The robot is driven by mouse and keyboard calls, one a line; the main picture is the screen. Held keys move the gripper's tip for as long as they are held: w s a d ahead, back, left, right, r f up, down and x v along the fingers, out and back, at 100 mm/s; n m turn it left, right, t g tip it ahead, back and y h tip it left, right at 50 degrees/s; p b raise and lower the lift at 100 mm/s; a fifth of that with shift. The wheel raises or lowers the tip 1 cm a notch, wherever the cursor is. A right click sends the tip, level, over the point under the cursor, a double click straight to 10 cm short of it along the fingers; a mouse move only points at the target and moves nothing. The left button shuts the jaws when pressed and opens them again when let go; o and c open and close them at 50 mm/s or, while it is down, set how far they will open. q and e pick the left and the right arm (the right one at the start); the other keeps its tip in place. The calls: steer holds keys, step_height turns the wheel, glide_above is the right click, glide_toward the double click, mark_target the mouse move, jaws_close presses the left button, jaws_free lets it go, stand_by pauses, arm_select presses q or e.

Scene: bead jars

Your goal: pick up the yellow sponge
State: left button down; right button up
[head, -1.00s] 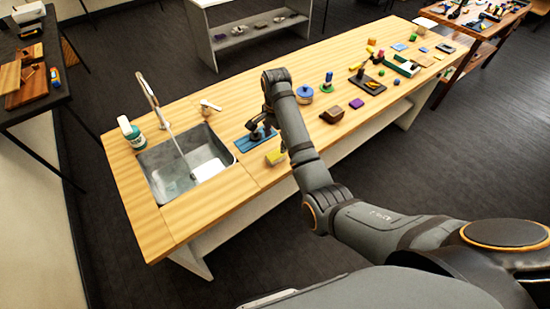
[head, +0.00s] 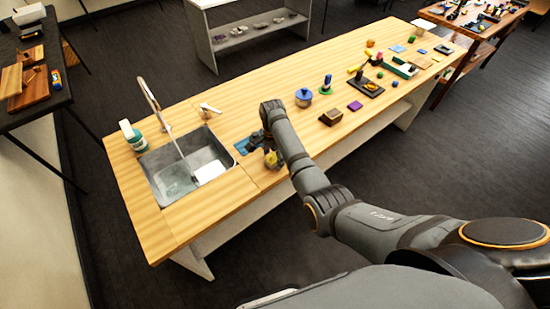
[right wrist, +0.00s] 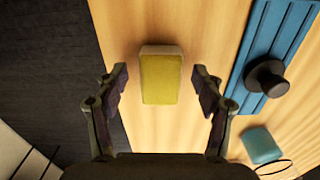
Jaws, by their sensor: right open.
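The yellow sponge (right wrist: 161,80) lies on the wooden counter in the right wrist view, a yellow block with a paler edge. In the head view it shows only in part (head: 271,160), beside my right gripper (head: 269,150). In the right wrist view my right gripper (right wrist: 160,74) is open, with one finger to each side of the sponge and a gap on both sides. Whether the fingertips are down at the sponge's height I cannot tell. My left gripper is not in view.
A blue ribbed board (right wrist: 272,45) with a dark knob (right wrist: 267,78) lies close to the right of the sponge, with a teal block (right wrist: 262,146) near it. The counter's edge is to the left. A sink (head: 160,178) with a tap is left in the head view.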

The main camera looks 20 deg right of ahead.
steer(key=shift+f, duration=0.4)
steer(key=c, duration=0.9)
steer(key=shift+r, duration=0.1)
steer(key=shift+c, duration=0.2)
